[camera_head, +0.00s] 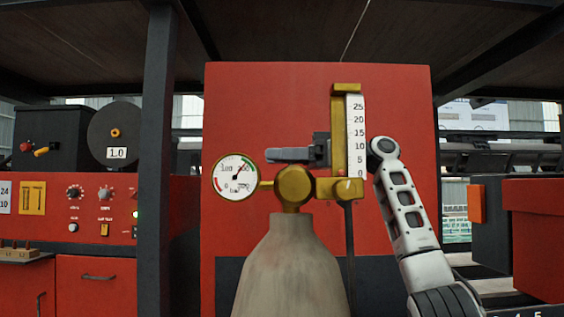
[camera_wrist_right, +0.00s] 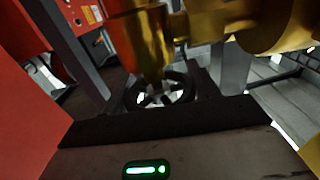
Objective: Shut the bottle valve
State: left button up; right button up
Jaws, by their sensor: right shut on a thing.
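A pale gas bottle (camera_head: 290,270) stands upright at the centre of the head view, with a brass valve body (camera_head: 295,186) on top. A round gauge (camera_head: 236,176) sits at its left and a brass flow tube with a scale (camera_head: 354,135) at its right. My right gripper (camera_head: 290,155) is just above the valve body, reaching in from the right and partly hidden behind the flow tube. In the right wrist view a dark spoked handwheel (camera_wrist_right: 162,92) shows close below brass parts, between the fingers. The right gripper is shut on it; the exact contact is hard to see. My left gripper is out of view.
A red panel (camera_head: 260,95) stands behind the bottle. A dark post (camera_head: 157,150) rises to the left, beside a red control console (camera_head: 90,215). A thin dark hose (camera_head: 349,245) hangs below the flow tube. A red cabinet (camera_head: 540,240) is at the right.

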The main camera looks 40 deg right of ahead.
jog(key=shift+w+f+m+t+h+b, duration=0.15)
jog(key=shift+m+t+h+b, duration=0.35)
jog(key=shift+m+t+h, duration=0.65)
jog(key=shift+d+m+t+h, duration=0.2)
jog(key=shift+m+t+h, duration=0.45)
jog(key=shift+h, duration=0.3)
jog(key=o, duration=1)
jog(key=shift+c, duration=0.2)
jog(key=shift+r+n+y, duration=0.2)
jog(key=shift+n+y, duration=0.1)
jog(key=shift+y, duration=0.1)
